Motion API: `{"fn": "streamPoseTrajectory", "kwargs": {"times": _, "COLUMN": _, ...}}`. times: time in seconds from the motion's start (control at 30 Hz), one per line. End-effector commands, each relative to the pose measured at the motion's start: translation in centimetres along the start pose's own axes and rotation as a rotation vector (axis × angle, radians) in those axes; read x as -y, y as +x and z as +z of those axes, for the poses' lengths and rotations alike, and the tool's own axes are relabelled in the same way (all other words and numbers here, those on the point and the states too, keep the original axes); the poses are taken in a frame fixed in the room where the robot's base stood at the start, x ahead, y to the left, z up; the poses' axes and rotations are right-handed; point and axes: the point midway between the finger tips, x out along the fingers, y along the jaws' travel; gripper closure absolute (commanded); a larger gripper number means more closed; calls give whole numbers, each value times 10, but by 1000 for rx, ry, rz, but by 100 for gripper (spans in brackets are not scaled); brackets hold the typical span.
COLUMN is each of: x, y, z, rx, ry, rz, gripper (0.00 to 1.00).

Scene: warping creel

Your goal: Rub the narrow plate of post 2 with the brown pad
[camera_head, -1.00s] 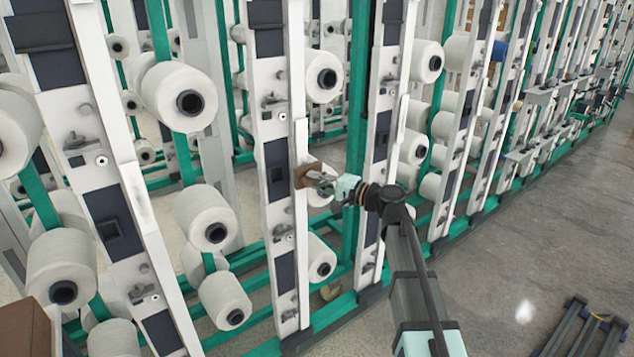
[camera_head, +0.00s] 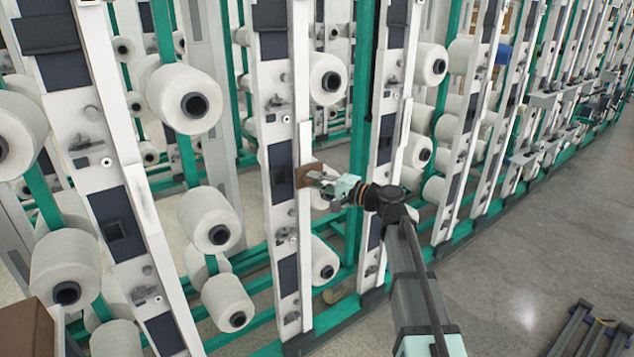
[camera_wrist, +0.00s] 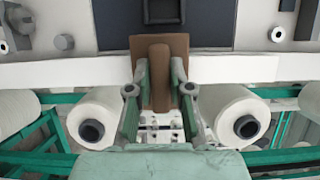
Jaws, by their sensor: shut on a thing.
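Post 2 (camera_head: 268,110) is a white upright with dark panels, second from the left among the near posts in the head view. Its narrow plate (camera_head: 305,140) is a slim white strip along its right side; in the wrist view the strip (camera_wrist: 235,68) runs across, behind the pad. My gripper (camera_head: 325,181) is shut on the handle of the brown pad (camera_head: 307,175). In the wrist view the fingers (camera_wrist: 160,84) clasp this handle from both sides. The pad's flat face (camera_wrist: 142,46) lies over the strip and overlaps the dark panel's edge. It looks against the strip, but contact is hidden.
White yarn bobbins flank the post; one (camera_head: 327,78) is above my gripper and one (camera_head: 318,260) below. Another post (camera_head: 388,110) stands close on the right. A dark frame (camera_head: 590,330) lies on the floor at lower right. The grey floor (camera_head: 500,240) between is open.

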Motion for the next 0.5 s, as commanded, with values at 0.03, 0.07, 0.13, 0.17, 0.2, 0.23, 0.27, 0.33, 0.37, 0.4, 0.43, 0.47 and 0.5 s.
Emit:
{"fn": "streamPoseTrajectory", "kwargs": {"times": 0.03, "x": 4, "y": 0, "z": 0, "rx": 0, "ry": 0, "rz": -1, "gripper": 100}}
{"fn": "streamPoseTrajectory", "kwargs": {"times": 0.07, "x": 6, "y": 0, "z": 0, "rx": 0, "ry": -1, "rz": -1, "gripper": 100}}
{"fn": "streamPoseTrajectory", "kwargs": {"times": 0.13, "x": 12, "y": 0, "z": 0, "rx": 0, "ry": -1, "rz": -1, "gripper": 100}}
{"fn": "streamPoseTrajectory", "kwargs": {"times": 0.17, "x": 14, "y": -1, "z": 0, "rx": 0, "ry": -1, "rz": -1, "gripper": 100}}
{"fn": "streamPoseTrajectory", "kwargs": {"times": 0.2, "x": 18, "y": -1, "z": 0, "rx": 0, "ry": -2, "rz": -1, "gripper": 100}}
{"fn": "streamPoseTrajectory", "kwargs": {"times": 0.23, "x": 21, "y": -1, "z": 0, "rx": 0, "ry": -2, "rz": -1, "gripper": 100}}
{"fn": "streamPoseTrajectory", "kwargs": {"times": 0.27, "x": 23, "y": -1, "z": 0, "rx": 0, "ry": -2, "rz": 0, "gripper": 100}}
{"fn": "streamPoseTrajectory", "kwargs": {"times": 0.33, "x": 29, "y": -1, "z": 0, "rx": 0, "ry": -2, "rz": 0, "gripper": 100}}
{"fn": "streamPoseTrajectory", "kwargs": {"times": 0.37, "x": 31, "y": -2, "z": 0, "rx": 0, "ry": -2, "rz": 0, "gripper": 100}}
{"fn": "streamPoseTrajectory", "kwargs": {"times": 0.4, "x": 34, "y": -2, "z": 0, "rx": 0, "ry": -1, "rz": 0, "gripper": 100}}
{"fn": "streamPoseTrajectory", "kwargs": {"times": 0.43, "x": 35, "y": -2, "z": 0, "rx": 0, "ry": -1, "rz": 0, "gripper": 100}}
{"fn": "streamPoseTrajectory", "kwargs": {"times": 0.47, "x": 37, "y": -2, "z": 0, "rx": 0, "ry": 0, "rz": 0, "gripper": 100}}
{"fn": "streamPoseTrajectory", "kwargs": {"times": 0.5, "x": 38, "y": -2, "z": 0, "rx": 0, "ry": 0, "rz": 0, "gripper": 100}}
